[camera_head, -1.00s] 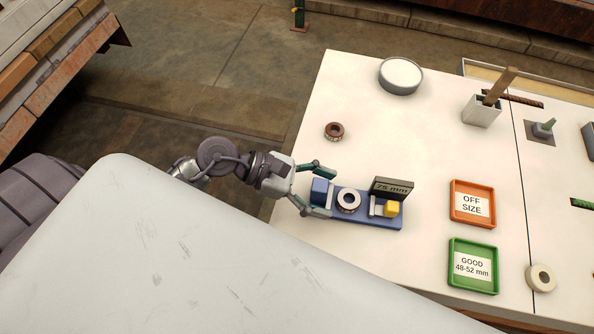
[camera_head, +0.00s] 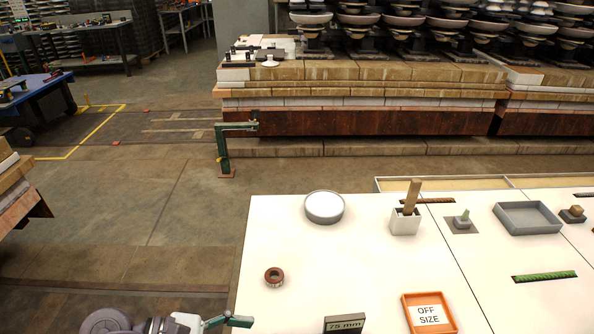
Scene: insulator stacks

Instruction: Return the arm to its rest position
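My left gripper (camera_head: 226,321) shows at the bottom edge of the head view, near the table's left edge. One green-tipped finger is visible; the rest is cut off by the frame, so its opening cannot be told. It is left of the 75 mm sign (camera_head: 344,325) and below the brown ring (camera_head: 274,277), apart from both. My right gripper is not in view.
The white table (camera_head: 330,265) holds a round grey dish (camera_head: 324,206), a white holder (camera_head: 405,222) with a wooden stick, an orange OFF SIZE tray (camera_head: 407,313) and a grey tray (camera_head: 527,217). Open floor (camera_head: 130,210) lies left. A green clamp stand (camera_head: 224,155) stands behind.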

